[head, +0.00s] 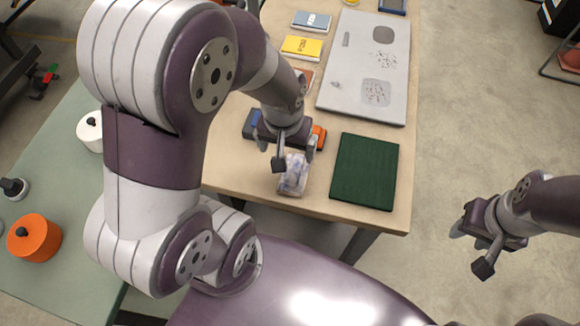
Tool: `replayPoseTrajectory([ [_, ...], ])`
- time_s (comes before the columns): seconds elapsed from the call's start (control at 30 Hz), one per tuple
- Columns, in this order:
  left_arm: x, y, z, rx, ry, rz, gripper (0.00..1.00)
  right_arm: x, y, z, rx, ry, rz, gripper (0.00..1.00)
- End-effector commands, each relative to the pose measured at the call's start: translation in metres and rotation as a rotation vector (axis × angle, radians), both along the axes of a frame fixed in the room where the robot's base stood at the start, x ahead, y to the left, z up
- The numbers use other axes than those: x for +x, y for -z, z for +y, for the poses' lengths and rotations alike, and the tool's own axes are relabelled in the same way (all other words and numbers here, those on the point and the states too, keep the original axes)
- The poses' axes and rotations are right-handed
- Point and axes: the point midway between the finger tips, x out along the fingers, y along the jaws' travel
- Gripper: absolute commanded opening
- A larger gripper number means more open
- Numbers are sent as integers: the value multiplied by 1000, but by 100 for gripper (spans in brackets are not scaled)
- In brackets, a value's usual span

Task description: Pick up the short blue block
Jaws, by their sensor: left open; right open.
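A small blue block (255,118) shows at the left end of a dark tray or holder, just left of my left gripper. Its full length is hidden or too small to judge, so I cannot tell if it is the short one. My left gripper (287,149) is open and points down over the front of the wooden table, with no block seen between its fingers. It covers the middle of the dark holder. My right gripper (474,240) is open and empty, out over the floor right of the table.
An orange block (319,136) shows right of my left gripper. A clear bag or box (293,177) lies just in front of it. A dark green mat (365,171) and a grey panel (365,70) take up the table's right side. A yellow box (301,47) lies farther back.

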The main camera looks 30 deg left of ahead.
Motion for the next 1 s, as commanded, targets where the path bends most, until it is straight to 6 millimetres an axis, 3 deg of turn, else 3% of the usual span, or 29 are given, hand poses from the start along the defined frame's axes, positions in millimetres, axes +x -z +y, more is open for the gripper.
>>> replayPoseTrajectory([
  [0.07,1,6,0,-2,-23,4,96,0,0,0,0,0,-1,43],
  [0.3,7,58,1,-3,-27,6,96,0,4,0,0,0,0,43],
  [0.47,11,76,1,-2,-27,3,96,0,4,0,0,0,0,43],
  [0.7,22,118,-1,-2,-27,4,96,0,6,0,0,0,0,43],
  [1.0,24,123,0,-3,-26,2,96,0,6,0,0,0,0,43],
])
